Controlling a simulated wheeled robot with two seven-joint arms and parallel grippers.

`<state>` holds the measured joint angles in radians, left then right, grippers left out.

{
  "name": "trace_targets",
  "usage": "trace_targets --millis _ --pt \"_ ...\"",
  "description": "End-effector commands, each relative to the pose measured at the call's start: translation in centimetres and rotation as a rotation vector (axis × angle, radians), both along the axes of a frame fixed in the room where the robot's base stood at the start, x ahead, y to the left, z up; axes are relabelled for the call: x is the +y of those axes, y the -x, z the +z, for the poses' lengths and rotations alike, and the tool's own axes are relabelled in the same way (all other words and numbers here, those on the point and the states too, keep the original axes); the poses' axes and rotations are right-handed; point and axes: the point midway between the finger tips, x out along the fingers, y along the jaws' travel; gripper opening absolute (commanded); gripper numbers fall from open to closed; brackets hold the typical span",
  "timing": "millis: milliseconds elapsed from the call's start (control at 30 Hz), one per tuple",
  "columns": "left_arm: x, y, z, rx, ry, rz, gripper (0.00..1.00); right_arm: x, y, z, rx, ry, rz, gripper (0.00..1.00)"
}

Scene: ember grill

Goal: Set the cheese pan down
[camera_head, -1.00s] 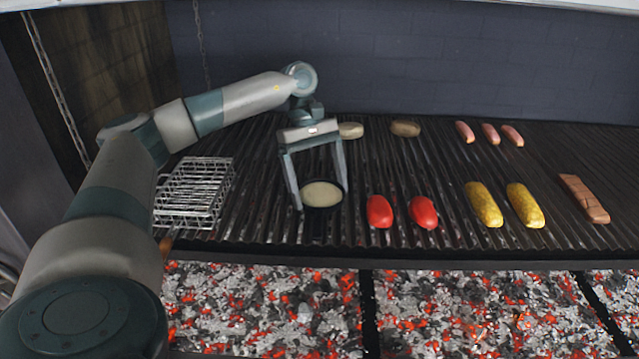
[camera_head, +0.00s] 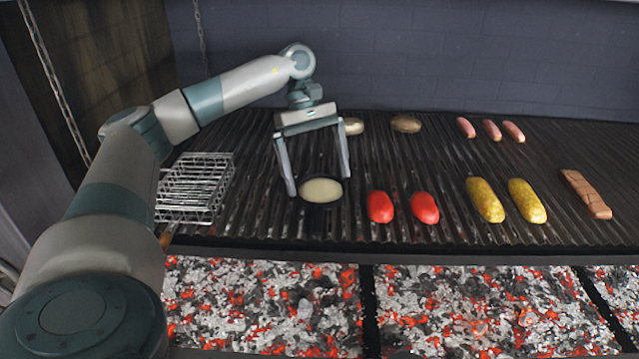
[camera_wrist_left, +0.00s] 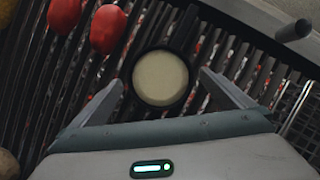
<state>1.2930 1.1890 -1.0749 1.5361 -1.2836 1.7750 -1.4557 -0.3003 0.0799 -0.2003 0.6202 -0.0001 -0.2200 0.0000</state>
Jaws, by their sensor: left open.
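The small round black pan (camera_head: 321,204) with pale cheese (camera_head: 321,189) in it rests on the grill bars, left of two red peppers or tomatoes. Its dark handle points toward the front edge and is hard to make out. My left gripper (camera_head: 319,184) is open, with one finger on either side of the pan and apart from it. In the left wrist view the cheese (camera_wrist_left: 160,78) lies in the pan's dark rim between the open fingertips (camera_wrist_left: 162,80). My right gripper is not in view.
A wire grill basket (camera_head: 195,190) lies to the left. Red vegetables (camera_head: 380,206), yellow corn-like pieces (camera_head: 485,200) and a brown slab (camera_head: 586,194) lie to the right. Sausages (camera_head: 490,130) and round brown pieces (camera_head: 405,124) lie behind. Glowing embers (camera_head: 260,305) are below the front edge.

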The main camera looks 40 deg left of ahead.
Motion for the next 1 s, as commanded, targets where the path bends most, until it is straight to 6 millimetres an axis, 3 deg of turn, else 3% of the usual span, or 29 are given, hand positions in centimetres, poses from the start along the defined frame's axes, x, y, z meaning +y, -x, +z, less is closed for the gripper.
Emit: trace_targets --millis 300,433,700,1000 --pt "2.1 -0.8 5.4 -0.006 0.002 0.0 1.0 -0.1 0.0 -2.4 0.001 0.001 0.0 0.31" --pt "2.9 -0.9 7.6 -0.003 0.001 0.001 1.0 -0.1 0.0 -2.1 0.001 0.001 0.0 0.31" --pt "3.5 -1.0 8.9 -0.001 0.0 -0.001 1.0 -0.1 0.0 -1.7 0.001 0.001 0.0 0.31" --pt "3.5 -1.0 9.0 0.0 0.0 0.0 1.0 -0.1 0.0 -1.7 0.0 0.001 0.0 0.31"
